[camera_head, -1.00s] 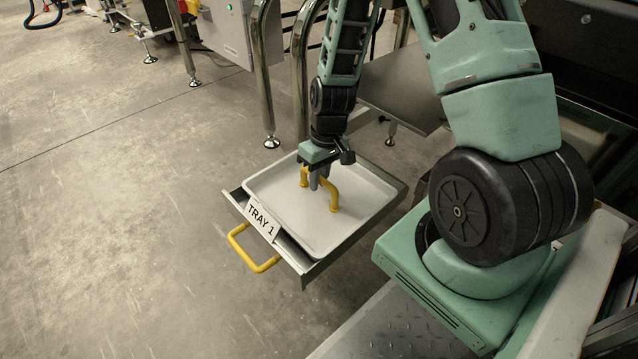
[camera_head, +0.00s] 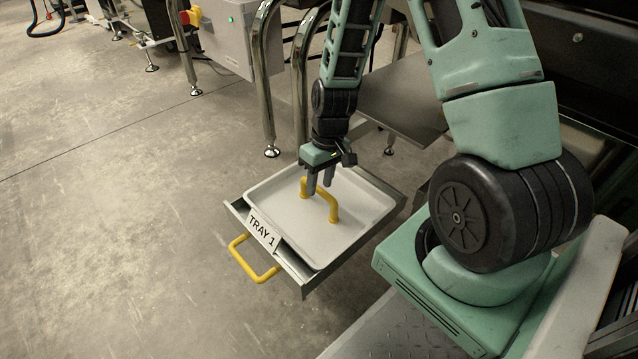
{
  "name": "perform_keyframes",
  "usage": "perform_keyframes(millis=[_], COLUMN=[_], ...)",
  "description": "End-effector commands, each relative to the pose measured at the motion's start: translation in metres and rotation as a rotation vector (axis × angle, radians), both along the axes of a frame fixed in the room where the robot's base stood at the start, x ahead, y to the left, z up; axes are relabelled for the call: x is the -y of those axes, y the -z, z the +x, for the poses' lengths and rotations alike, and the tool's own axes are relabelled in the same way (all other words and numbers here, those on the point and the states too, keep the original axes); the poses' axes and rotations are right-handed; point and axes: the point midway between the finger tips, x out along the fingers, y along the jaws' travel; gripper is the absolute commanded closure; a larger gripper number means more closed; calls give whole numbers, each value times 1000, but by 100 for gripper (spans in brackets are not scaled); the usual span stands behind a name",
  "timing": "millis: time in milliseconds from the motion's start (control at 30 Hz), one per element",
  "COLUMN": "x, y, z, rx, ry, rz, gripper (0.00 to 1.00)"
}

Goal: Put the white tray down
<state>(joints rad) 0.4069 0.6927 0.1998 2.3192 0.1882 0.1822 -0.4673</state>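The white tray (camera_head: 290,222) is a shallow square pan with a yellow bar handle (camera_head: 333,208) standing up in its middle. It lies level inside the pulled-out grey drawer (camera_head: 303,284), which has a "TRAY 1" label (camera_head: 264,231) and a yellow front pull (camera_head: 251,263). My gripper (camera_head: 319,183) points down at the tray's handle. Its two fingers stand apart, one on each side of the bar. Whether a finger touches the bar is hard to tell.
A steel shelf (camera_head: 402,98) and chrome legs (camera_head: 300,85) stand behind the drawer. A grey control box (camera_head: 228,35) is at the back. The concrete floor (camera_head: 110,230) to the left is clear.

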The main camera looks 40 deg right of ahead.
Motion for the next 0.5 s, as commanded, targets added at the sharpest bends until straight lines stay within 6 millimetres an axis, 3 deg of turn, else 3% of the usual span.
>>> perform_keyframes(millis=[33, 200, 500], x=[2, 8, 15], y=[-19, -54, -91], z=[0, 0, 0], rx=[2, 2, 1], ry=[1, 1, 0], rz=[-1, 0, 0], gripper=[62, 62, 62])
